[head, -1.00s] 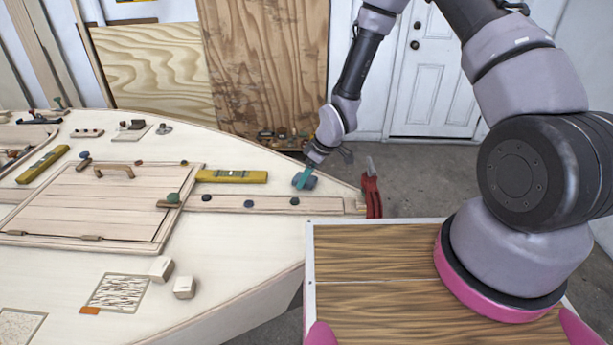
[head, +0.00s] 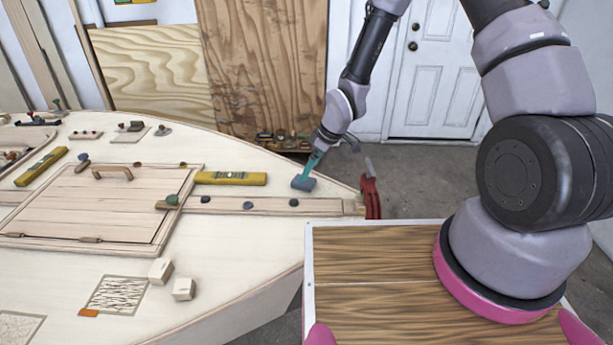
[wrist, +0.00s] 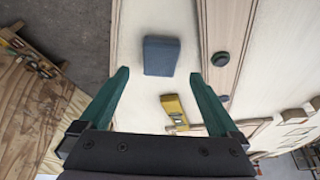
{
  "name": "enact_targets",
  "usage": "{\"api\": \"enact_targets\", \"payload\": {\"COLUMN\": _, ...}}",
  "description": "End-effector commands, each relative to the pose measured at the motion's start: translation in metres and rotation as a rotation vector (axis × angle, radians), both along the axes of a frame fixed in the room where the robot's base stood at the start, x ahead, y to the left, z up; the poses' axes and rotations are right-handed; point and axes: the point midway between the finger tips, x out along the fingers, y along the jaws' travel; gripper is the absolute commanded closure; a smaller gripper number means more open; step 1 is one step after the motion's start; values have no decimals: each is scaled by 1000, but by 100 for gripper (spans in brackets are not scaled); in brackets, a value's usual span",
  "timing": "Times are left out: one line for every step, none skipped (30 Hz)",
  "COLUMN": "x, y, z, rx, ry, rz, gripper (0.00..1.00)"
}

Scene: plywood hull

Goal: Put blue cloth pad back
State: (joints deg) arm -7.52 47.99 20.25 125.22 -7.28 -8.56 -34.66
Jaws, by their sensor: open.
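The blue cloth pad (head: 303,183) lies flat on the pale plywood hull deck, near the deck's far right edge. In the wrist view the pad (wrist: 161,55) is a grey-blue block beyond the fingertips, roughly centred between them. My gripper (head: 315,163) is just above the pad in the head view. In the wrist view its two green fingers (wrist: 159,76) are spread apart with nothing between them, and a gap shows between them and the pad.
A wooden strip (head: 240,205) with several dark knobs runs just in front of the pad. A yellow level (head: 231,178) lies to its left. A red clamp (head: 370,192) grips the deck's right end. Two pale blocks (head: 160,270) sit nearer me.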

Motion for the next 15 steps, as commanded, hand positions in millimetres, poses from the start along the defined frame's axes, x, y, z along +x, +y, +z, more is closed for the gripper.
{"api": "enact_targets", "payload": {"x": -1, "y": -6, "z": 12, "rx": 0, "ry": -3, "rz": -3, "gripper": 3}}
{"api": "enact_targets", "payload": {"x": -2, "y": -7, "z": 19, "rx": 1, "ry": -3, "rz": -3, "gripper": 3}}
{"api": "enact_targets", "payload": {"x": -3, "y": -10, "z": 26, "rx": 0, "ry": -2, "rz": -3, "gripper": 3}}
{"api": "enact_targets", "payload": {"x": -4, "y": -13, "z": 32, "rx": 0, "ry": -2, "rz": -3, "gripper": 3}}
{"api": "enact_targets", "payload": {"x": -5, "y": -14, "z": 37, "rx": 0, "ry": -3, "rz": -2, "gripper": 3}}
{"api": "enact_targets", "payload": {"x": -6, "y": -17, "z": 43, "rx": 0, "ry": -2, "rz": -3, "gripper": 3}}
{"api": "enact_targets", "payload": {"x": -7, "y": -19, "z": 47, "rx": 1, "ry": -1, "rz": -4, "gripper": 3}}
{"api": "enact_targets", "payload": {"x": -8, "y": -20, "z": 50, "rx": 1, "ry": -1, "rz": -4, "gripper": 3}}
{"api": "enact_targets", "payload": {"x": -9, "y": -21, "z": 55, "rx": 0, "ry": -1, "rz": -3, "gripper": 3}}
{"api": "enact_targets", "payload": {"x": -9, "y": -22, "z": 58, "rx": 0, "ry": -1, "rz": -3, "gripper": 3}}
{"api": "enact_targets", "payload": {"x": -10, "y": -23, "z": 60, "rx": 0, "ry": 0, "rz": -2, "gripper": 3}}
{"api": "enact_targets", "payload": {"x": -10, "y": -24, "z": 62, "rx": 0, "ry": 0, "rz": -1, "gripper": 3}}
{"api": "enact_targets", "payload": {"x": -11, "y": -24, "z": 63, "rx": 0, "ry": 0, "rz": -1, "gripper": 3}}
{"api": "enact_targets", "payload": {"x": -11, "y": -25, "z": 64, "rx": 0, "ry": 0, "rz": -1, "gripper": 3}}
{"api": "enact_targets", "payload": {"x": -11, "y": -25, "z": 65, "rx": 0, "ry": -1, "rz": 0, "gripper": 3}}
